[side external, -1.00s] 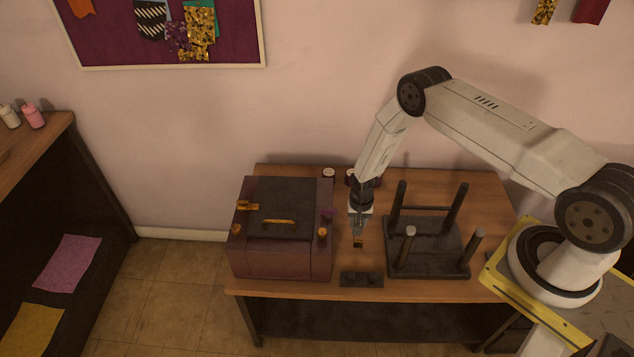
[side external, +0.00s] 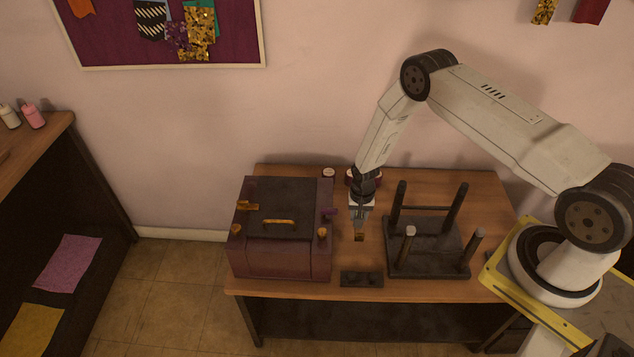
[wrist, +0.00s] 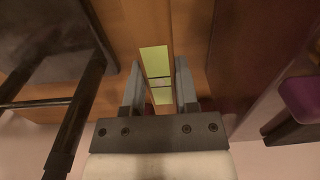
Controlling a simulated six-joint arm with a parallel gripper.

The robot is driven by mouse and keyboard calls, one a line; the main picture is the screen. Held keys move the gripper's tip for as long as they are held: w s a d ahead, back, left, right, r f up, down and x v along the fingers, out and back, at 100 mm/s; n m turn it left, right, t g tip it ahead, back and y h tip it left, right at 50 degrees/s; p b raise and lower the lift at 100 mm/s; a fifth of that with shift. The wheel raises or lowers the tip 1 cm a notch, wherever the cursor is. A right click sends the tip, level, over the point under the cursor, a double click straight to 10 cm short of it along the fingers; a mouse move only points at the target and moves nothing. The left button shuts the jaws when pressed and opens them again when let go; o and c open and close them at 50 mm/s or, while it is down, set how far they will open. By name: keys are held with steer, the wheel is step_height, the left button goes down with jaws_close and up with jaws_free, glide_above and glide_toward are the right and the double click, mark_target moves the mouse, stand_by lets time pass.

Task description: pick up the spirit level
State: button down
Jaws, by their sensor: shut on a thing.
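The spirit level (side external: 359,237) shows as a small orange-brown piece under my gripper (side external: 359,227) in the side external view. In the wrist view the level (wrist: 155,62) has an orange-brown body and a bright yellow-green window crossed by a dark line. It lies between the two grey fingers of my gripper (wrist: 157,84), which are shut on it. The level appears held a little above the wooden table (side external: 350,258). Part of it is hidden by the fingers.
A purple chest (side external: 282,262) with a dark lid stands close on the left. A dark stand with upright posts (side external: 428,262) is close on the right. A small dark block (side external: 362,279) lies in front. Small jars (side external: 328,174) stand at the back.

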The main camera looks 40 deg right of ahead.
steer(key=shift+r, duration=0.1)
steer(key=shift+r, duration=2.4)
